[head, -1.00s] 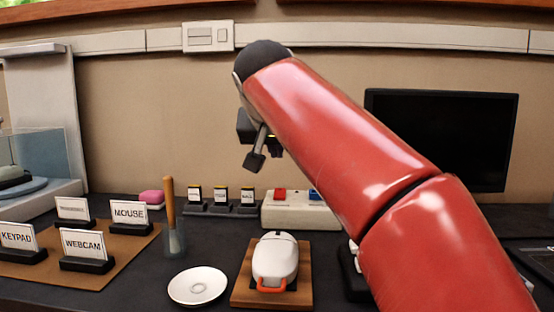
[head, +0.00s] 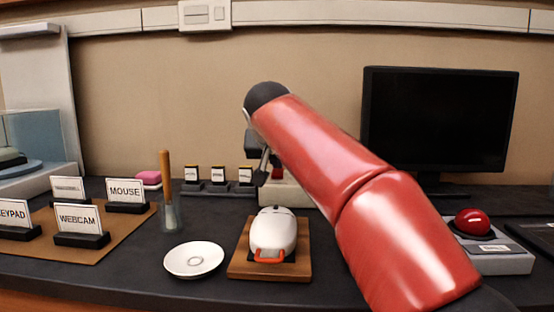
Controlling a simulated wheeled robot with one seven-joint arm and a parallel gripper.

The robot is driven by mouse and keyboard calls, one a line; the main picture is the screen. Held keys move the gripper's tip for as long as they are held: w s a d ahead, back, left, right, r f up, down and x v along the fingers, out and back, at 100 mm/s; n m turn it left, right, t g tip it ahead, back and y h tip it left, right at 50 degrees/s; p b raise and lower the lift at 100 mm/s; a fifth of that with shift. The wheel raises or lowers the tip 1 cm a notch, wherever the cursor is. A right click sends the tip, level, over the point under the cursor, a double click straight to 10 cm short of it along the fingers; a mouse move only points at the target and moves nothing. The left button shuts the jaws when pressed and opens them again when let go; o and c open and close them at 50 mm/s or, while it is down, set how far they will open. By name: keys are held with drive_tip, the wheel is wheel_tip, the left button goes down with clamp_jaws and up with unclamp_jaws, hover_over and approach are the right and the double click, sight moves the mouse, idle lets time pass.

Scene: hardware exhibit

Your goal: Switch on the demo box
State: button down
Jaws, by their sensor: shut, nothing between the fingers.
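A white box (head: 283,196) stands at the back of the counter. My red arm hides most of it, including its top. My gripper (head: 261,178) is shut and empty, in front of the left end of this box; I cannot tell whether it touches. A second light box (head: 500,262) with a red dome button (head: 473,222) stands at the right. I cannot read which box is the demo box.
A white mouse (head: 272,232) sits on a wooden board (head: 240,268) below my arm. A white saucer (head: 194,260), a glass (head: 171,215) with a wooden-handled tool and several label cards (head: 125,191) stand left. A black monitor (head: 440,118) is behind right.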

drive_tip(key=shift+r+p, duration=0.1)
drive_tip(key=shift+p, duration=0.2)
drive_tip(key=shift+w+r+p, duration=0.1)
drive_tip(key=shift+p, duration=0.55)
drive_tip(key=shift+f+g, duration=0.4)
drive_tip(key=shift+w+r, duration=0.1)
drive_tip(key=shift+w, duration=0.05)
drive_tip(key=shift+w+r+p, duration=0.15)
drive_tip(key=shift+w+p, duration=0.5)
drive_tip(key=shift+p, duration=0.25)
